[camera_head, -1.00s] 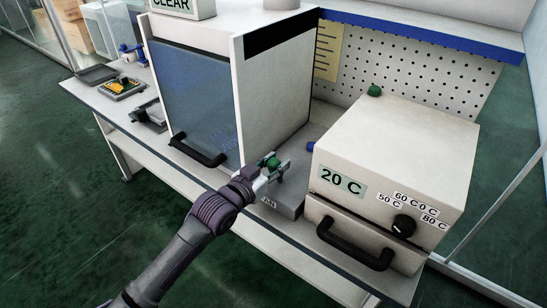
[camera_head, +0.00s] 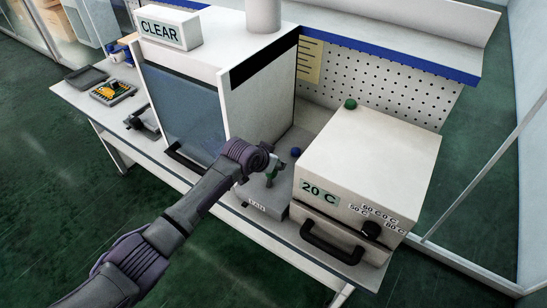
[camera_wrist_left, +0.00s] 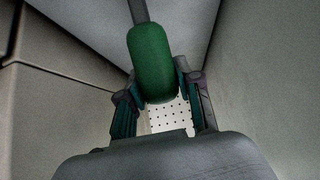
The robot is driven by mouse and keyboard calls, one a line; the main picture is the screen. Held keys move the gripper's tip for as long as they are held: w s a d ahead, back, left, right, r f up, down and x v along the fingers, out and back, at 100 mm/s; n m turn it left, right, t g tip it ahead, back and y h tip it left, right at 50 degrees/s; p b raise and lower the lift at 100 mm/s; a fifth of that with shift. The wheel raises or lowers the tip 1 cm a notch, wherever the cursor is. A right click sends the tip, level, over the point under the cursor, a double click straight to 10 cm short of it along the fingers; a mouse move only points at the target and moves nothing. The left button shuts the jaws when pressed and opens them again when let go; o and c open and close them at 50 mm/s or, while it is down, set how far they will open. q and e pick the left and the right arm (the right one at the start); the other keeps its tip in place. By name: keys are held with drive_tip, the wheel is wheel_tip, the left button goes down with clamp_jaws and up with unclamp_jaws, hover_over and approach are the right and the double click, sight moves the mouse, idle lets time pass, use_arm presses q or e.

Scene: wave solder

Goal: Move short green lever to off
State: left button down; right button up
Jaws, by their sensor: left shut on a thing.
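The short green lever shows in the left wrist view as a green rounded grip (camera_wrist_left: 150,60) on a grey stem. My left gripper (camera_wrist_left: 160,88) has its two fingers on either side of the grip and is shut on it. In the head view my left gripper (camera_head: 272,168) is over the grey box labelled FAN (camera_head: 274,205), between the hood and the oven. The lever is mostly hidden there by the gripper. My right gripper is not in view.
A blue knob (camera_head: 296,152) is behind the gripper. The glass-fronted hood (camera_head: 183,115) with a CLEAR sign (camera_head: 163,33) stands to the left. A pegboard (camera_head: 385,95) is behind.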

use_arm(q)
drive_tip(key=shift+w+d, duration=0.1)
drive_tip(key=shift+w, duration=0.05)
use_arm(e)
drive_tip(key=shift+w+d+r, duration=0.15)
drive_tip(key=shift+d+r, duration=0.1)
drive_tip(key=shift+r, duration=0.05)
use_arm(q)
drive_tip(key=shift+f, duration=0.1)
drive_tip(key=c, duration=0.8)
unclamp_jaws()
drive_tip(key=shift+w, duration=0.1)
drive_tip(key=shift+o, duration=0.2)
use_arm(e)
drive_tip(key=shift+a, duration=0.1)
use_arm(q)
drive_tip(key=v, duration=1.2)
drive_tip(key=shift+d+r, duration=0.2)
drive_tip(key=shift+w+f, duration=0.1)
